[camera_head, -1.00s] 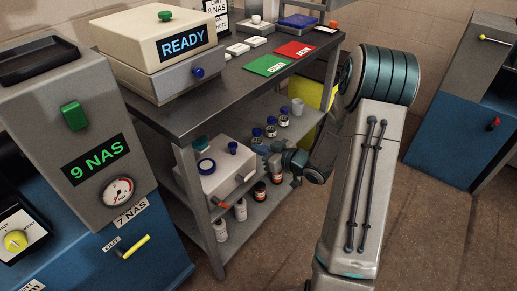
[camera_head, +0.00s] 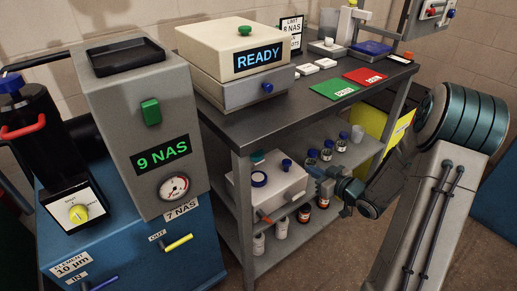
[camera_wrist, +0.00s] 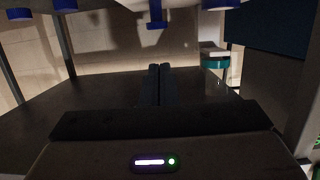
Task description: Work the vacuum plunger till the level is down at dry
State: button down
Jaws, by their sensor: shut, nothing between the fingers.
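A white unit (camera_head: 268,195) stands on the lower shelf in the head view. No level marking or dry mark is readable. My gripper (camera_head: 316,172) is just right of the blue knob, seemingly apart from it. In the wrist view its two fingers (camera_wrist: 160,83) are together and empty. A blue T-shaped knob (camera_wrist: 157,22) shows beyond them at the top; I cannot tell if it is the same knob.
The bench top (camera_head: 290,108) is above, with a READY box (camera_head: 237,50), a green card (camera_head: 334,90) and a red card (camera_head: 366,77). A blue machine (camera_head: 190,265) marked 9 NAS stands at left.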

jog(key=s+d+r+m+g+h, duration=0.5)
jog(key=s+r+h, duration=0.25)
jog(key=h, duration=0.25)
jog(key=s+a+r+m+g, duration=0.1)
jog(key=s+a+g, duration=0.2)
jog(key=s, duration=0.6)
jog(key=s+a+r+m+g+y, duration=0.1)
jog(key=s+a, duration=0.3)
jog(key=s, duration=0.6)
jog(key=shift+s+a+r+g, duration=0.25)
jog(key=shift+r+g, duration=0.2)
jog(key=shift+g, duration=0.45)
jog(key=shift+w, duration=0.1)
